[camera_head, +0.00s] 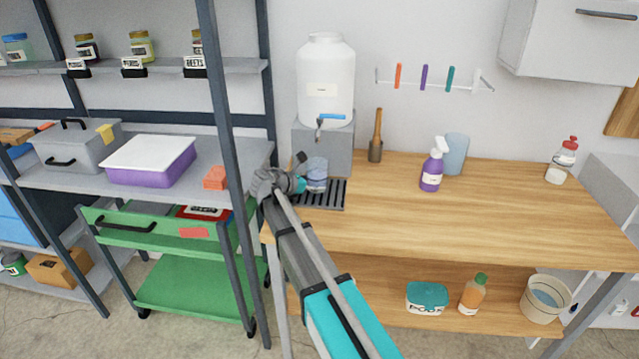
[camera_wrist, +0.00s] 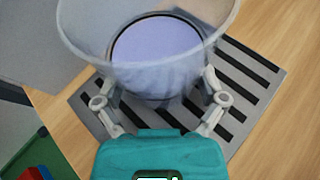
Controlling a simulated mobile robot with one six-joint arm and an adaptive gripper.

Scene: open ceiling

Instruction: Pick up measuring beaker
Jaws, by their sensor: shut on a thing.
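The measuring beaker (camera_wrist: 150,75) is a clear, see-through cup with a bluish base, large at the top of the wrist view. In the head view the beaker (camera_head: 317,172) is at the back of the slotted drip tray, below the spigot of the white water container (camera_head: 326,75). My gripper (camera_wrist: 160,100) has a finger on each side of the beaker and is shut on it. In the head view my gripper (camera_head: 303,178) reaches it from the left. Whether the beaker's base touches the tray is not clear.
The dark slotted tray (camera_head: 330,200) lies on the wooden table (camera_head: 480,215). A grey block (camera_head: 335,150) bears the container. A wooden-handled tool (camera_head: 376,140) and a purple spray bottle (camera_head: 433,170) stand to the right. A shelf post (camera_head: 225,100) and green cart (camera_head: 180,285) are left.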

